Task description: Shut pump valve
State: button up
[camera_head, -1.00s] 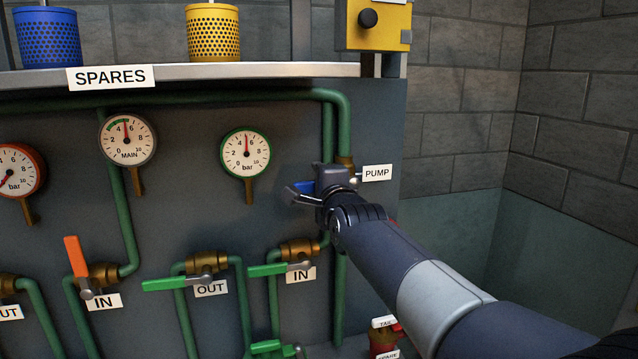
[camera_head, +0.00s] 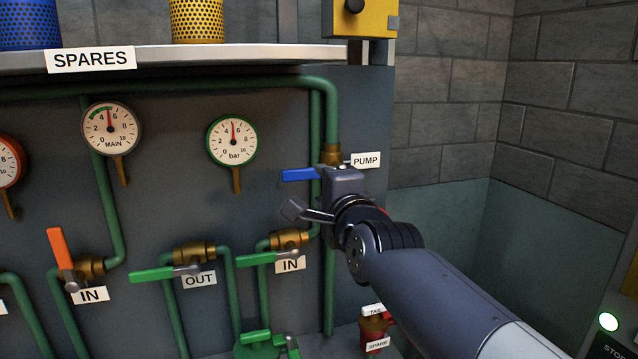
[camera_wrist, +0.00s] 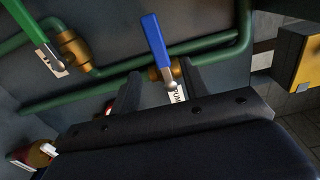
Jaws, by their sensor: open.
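The pump valve has a blue lever (camera_head: 299,174) beside the PUMP label (camera_head: 366,160). The lever points left, roughly level, across the line of its upright green pipe. My gripper (camera_head: 305,207) is in front of the valve and slightly below the lever, hiding part of the valve body. In the wrist view the blue lever (camera_wrist: 154,38) rises between the two open fingers of my gripper (camera_wrist: 160,78), its pivot end low between them. The fingers stand apart from the lever on both sides; how deep it sits between them I cannot tell.
Green levers (camera_head: 166,273) at OUT and IN, and an orange lever (camera_head: 60,247), stand to the left and lower. Gauges (camera_head: 232,141) hang above. A shelf (camera_head: 200,58) and yellow box (camera_head: 361,18) are overhead. A red tagged part (camera_head: 376,330) is below.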

aim_at(308, 176)
dwell(0.4)
jog(key=p+x, duration=0.1)
jog(key=x, duration=0.9)
jog(key=shift+w+a, duration=0.1)
jog(key=shift+w, duration=0.2)
jog(key=v, duration=1.1)
jog(key=x, duration=1)
jog(key=shift+w+a, duration=0.15)
jog(key=shift+w, duration=0.1)
jog(key=shift+w+a+p, duration=0.1)
jog(key=shift+w+p, duration=0.2)
jog(key=shift+p, duration=0.1)
jog(key=shift+f+n+p, duration=0.45)
jog(key=shift+f+n, duration=0.15)
jog(key=shift+n, duration=0.4)
jog(key=shift+s, duration=0.1)
